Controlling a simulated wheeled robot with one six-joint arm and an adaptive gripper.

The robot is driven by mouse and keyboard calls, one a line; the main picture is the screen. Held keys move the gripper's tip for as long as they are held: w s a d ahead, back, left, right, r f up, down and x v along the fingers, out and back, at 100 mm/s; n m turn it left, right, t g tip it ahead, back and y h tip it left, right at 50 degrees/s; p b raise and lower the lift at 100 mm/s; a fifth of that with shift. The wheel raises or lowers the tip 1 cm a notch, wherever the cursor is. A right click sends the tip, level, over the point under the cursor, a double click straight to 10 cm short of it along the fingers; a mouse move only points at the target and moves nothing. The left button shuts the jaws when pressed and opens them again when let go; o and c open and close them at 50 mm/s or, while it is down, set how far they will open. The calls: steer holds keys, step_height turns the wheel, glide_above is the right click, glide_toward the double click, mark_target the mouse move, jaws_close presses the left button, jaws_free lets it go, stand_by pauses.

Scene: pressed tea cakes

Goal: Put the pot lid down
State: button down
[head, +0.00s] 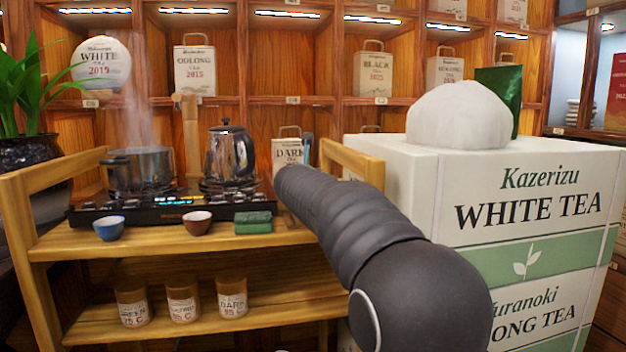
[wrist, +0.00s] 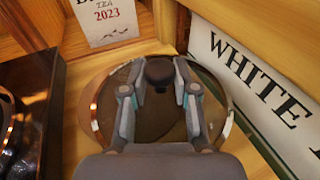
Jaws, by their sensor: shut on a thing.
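In the wrist view my gripper (wrist: 160,72) is shut on the dark knob of the pot lid (wrist: 218,92), a round, see-through lid with a metal rim. The lid is over the wooden cart top, between the black hob and the white tea box. I cannot tell whether its rim touches the wood. In the head view my arm hides the lid and most of my gripper. The pot (head: 140,172) stands uncovered on the left of the hob, with steam rising from it.
A kettle (head: 231,155) stands on the right of the black hob (head: 150,207). Two cups, blue (head: 109,228) and brown (head: 197,222), and a green block (head: 252,222) are at the cart's front. A tea bag (wrist: 105,18) stands behind the lid; the white tea box (wrist: 265,85) is close on its right.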

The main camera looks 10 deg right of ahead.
steer(key=shift+f+b, duration=0.3)
steer(key=shift+f, duration=0.1)
steer(key=c, duration=0.9)
jaws_free()
steer(key=shift+r+p, duration=0.55)
steer(key=v, duration=1.1)
steer(key=shift+s+b, duration=0.1)
steer(key=shift+b, duration=0.25)
steer(key=shift+s+a, duration=0.15)
steer(key=shift+s, duration=0.2)
steer(key=shift+s, duration=0.1)
